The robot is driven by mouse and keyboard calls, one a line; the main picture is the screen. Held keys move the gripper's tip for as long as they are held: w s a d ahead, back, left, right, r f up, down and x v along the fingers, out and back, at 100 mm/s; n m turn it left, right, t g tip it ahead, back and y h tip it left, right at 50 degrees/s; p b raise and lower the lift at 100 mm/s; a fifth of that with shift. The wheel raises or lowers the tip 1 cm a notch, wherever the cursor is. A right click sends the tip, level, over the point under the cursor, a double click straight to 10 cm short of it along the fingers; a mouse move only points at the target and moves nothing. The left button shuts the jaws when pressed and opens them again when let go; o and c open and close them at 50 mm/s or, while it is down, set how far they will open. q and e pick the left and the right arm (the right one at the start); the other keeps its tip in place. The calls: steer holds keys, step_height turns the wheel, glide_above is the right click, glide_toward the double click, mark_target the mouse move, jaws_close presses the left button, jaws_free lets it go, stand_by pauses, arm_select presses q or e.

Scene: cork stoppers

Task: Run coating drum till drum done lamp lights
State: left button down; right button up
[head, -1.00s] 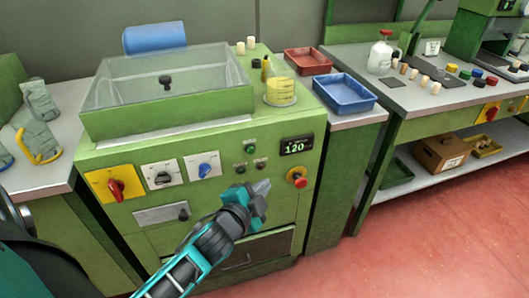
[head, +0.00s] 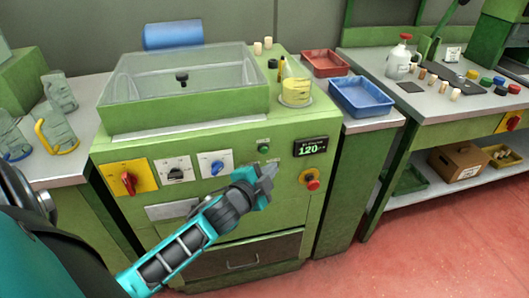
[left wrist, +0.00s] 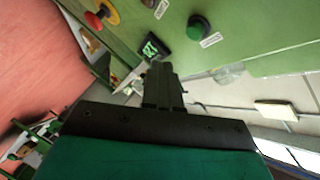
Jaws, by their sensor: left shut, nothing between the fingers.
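The green coating drum machine has a clear-lidded box (head: 185,80) on top and a sloped control panel (head: 135,152). The panel carries a red rotary switch on a yellow plate (head: 128,181), a black selector (head: 176,173), a blue selector (head: 217,168), a green button (head: 264,149), a display reading 120 (head: 311,148) and a red stop button (head: 312,183). My left gripper (head: 270,173) is shut and empty in front of the panel, just below the green button. In the left wrist view its fingers (left wrist: 161,76) point towards the display (left wrist: 155,47) and green button (left wrist: 199,27). I cannot identify a lit done lamp.
A flask of yellow liquid (head: 297,90) stands on the machine's right top. Red (head: 325,63) and blue (head: 361,96) trays sit to the right. Glass jugs (head: 58,132) stand on the left bench. A lower drawer (head: 244,262) is below the panel; red floor is clear at right.

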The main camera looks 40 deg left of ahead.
mark_target(264, 150)
arm_select(q)
steer(key=shift+w+a, duration=1.1)
steer(key=shift+a, duration=0.25)
stand_by(0.7)
steer(key=shift+w+a, duration=0.1)
stand_by(0.4)
steer(key=shift+w+a+p, duration=0.2)
steer(key=shift+p, duration=0.15)
steer(key=shift+w+a, duration=0.25)
steer(key=shift+a, duration=0.1)
stand_by(0.6)
steer(key=shift+d, duration=0.1)
steer(key=shift+s+d+p, duration=0.4)
steer(key=shift+s+d, duration=0.15)
steer(key=shift+d, duration=0.1)
